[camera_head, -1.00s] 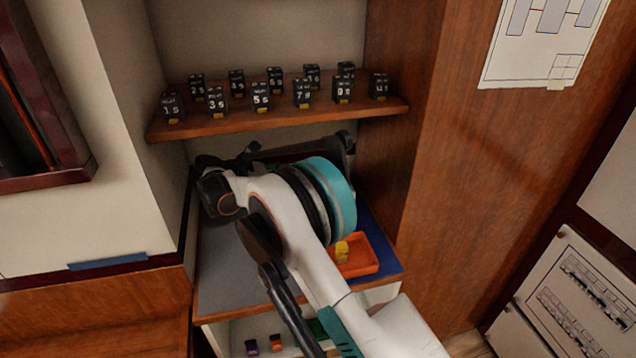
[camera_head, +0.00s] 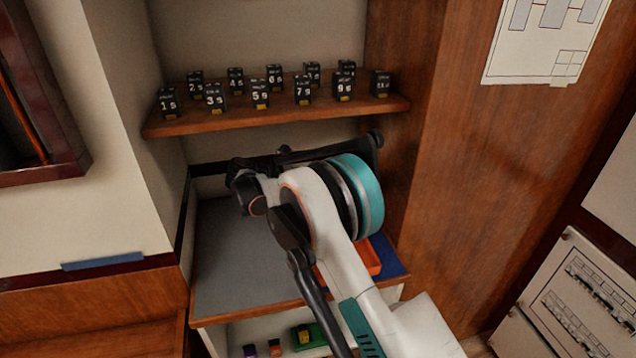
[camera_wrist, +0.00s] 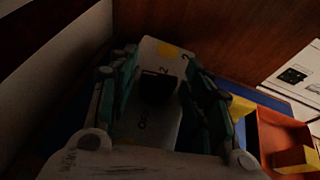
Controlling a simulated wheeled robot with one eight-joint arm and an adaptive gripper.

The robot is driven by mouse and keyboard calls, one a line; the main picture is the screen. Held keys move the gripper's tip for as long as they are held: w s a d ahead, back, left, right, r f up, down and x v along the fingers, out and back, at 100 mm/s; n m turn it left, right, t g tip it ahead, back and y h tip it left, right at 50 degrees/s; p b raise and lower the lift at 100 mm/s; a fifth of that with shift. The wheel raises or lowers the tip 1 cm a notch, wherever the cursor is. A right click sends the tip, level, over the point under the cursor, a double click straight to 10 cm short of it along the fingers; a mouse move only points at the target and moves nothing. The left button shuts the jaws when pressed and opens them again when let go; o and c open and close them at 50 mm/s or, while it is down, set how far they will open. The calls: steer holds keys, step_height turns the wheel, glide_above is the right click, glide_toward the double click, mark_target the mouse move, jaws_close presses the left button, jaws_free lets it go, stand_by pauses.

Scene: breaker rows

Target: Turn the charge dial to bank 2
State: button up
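The charge dial appears to be the black knob (camera_wrist: 158,87) on a white unit (camera_wrist: 165,58) in the wrist view. The unit bears a "2", other dark marks and a yellow patch at its far end. My gripper (camera_wrist: 167,75) has its teal-and-dark fingers spread on either side of the knob. White face shows beside the knob, so the fingers do not appear shut on it. The picture is dark, and contact with the unit's sides cannot be told. In the head view my arm hides the dial and most of my gripper (camera_head: 290,160).
A shelf (camera_head: 210,125) above holds several numbered black relays. An orange tray (camera_head: 372,262) lies on a blue area (camera_head: 392,262) at the right of the grey counter (camera_head: 235,265). A wooden wall (camera_head: 455,150) stands close on the right. Small coloured blocks (camera_head: 275,347) sit below.

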steer(key=c, duration=0.6)
steer(key=shift+w+a+m+g+h, duration=0.15)
steer(key=shift+m+g+h, duration=0.15)
steer(key=shift+m+g, duration=0.6)
steer(key=shift+w+m+g+h, duration=0.15)
steer(key=shift+m+g+h, duration=0.15)
steer(key=shift+m+g, duration=1)
steer(key=shift+g, duration=0.2)
steer(key=o, duration=1.1)
steer(key=shift+r, duration=0.15)
step_height(320, 180, up, 10)
steer(key=shift+f, duration=0.1)
